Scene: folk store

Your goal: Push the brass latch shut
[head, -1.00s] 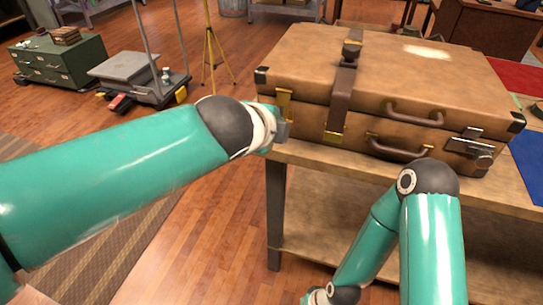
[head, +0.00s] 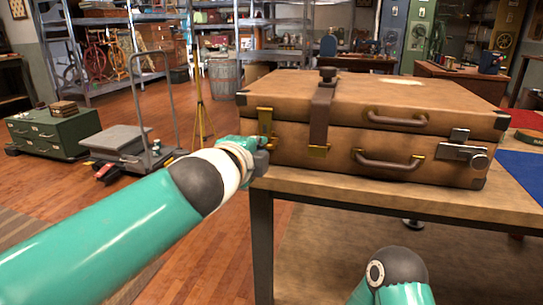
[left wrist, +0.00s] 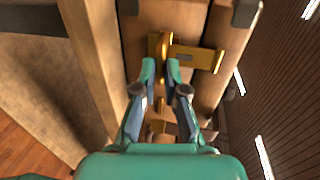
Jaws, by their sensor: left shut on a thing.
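A brown leather suitcase (head: 285,147) lies flat on a wooden workbench. Its brass latch (head: 264,115) sits at the left of the front face, across the seam between lid and base. In the left wrist view the brass latch (left wrist: 195,57) shows just beyond my fingers. My left gripper (head: 264,146) is at the latch's lower part; its fingers (left wrist: 167,72) lie on both sides of a narrow brass piece and are shut on it. In the head view the gripper hides the latch's lower end. Of my right arm only a part shows at the bottom; its gripper is out of view.
The suitcase has a strap (head: 321,118), two handles and a silver-coloured latch (head: 461,151) at right. The workbench edge (head: 380,200) runs just below the suitcase. A cart (head: 125,142) and green cabinet (head: 48,133) stand at left, with open floor before them.

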